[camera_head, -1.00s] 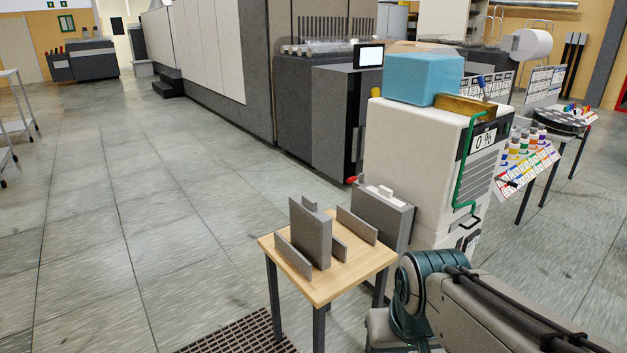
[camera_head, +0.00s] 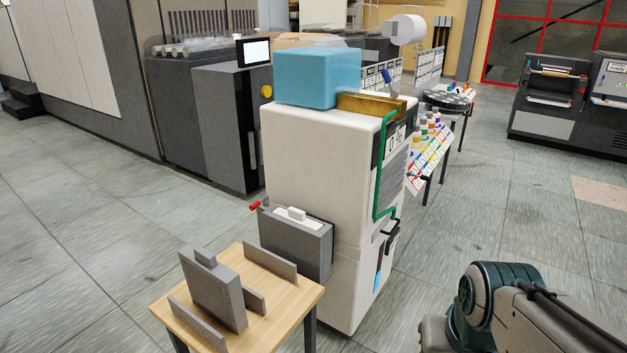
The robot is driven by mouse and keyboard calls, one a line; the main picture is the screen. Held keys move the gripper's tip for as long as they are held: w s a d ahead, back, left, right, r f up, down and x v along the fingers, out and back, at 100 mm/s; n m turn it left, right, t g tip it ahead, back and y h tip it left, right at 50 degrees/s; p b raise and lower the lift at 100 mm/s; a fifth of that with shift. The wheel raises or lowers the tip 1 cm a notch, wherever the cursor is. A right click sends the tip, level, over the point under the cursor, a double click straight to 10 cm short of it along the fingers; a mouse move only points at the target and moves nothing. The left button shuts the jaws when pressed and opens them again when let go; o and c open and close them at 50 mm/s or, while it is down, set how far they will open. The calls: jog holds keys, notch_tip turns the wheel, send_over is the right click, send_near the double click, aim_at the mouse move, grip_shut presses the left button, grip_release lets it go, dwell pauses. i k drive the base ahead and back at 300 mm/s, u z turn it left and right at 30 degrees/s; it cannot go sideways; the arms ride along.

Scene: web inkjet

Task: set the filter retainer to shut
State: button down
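A grey box-like housing (camera_head: 298,250) is on the left side of a white cabinet (camera_head: 320,160). A grey filter-like block (camera_head: 213,290) stands upright between thin plates on a small wooden table (camera_head: 283,318). My arm shows at the lower right, apart from the cabinet; my gripper is out of view.
A green bent bar (camera_head: 380,175) runs down the cabinet's front. A blue box (camera_head: 318,77) and a brass-coloured block (camera_head: 370,105) lie on top. The wooden table stands close before the housing. The floor (camera_head: 520,215) right of the cabinet is clear.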

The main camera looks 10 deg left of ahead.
aim_at(265, 202)
jog(key=z, duration=0.15)
jog(key=i, duration=0.65)
jog(key=u, duration=0.75)
jog(key=i, duration=0.7)
jog(key=u, duration=0.8)
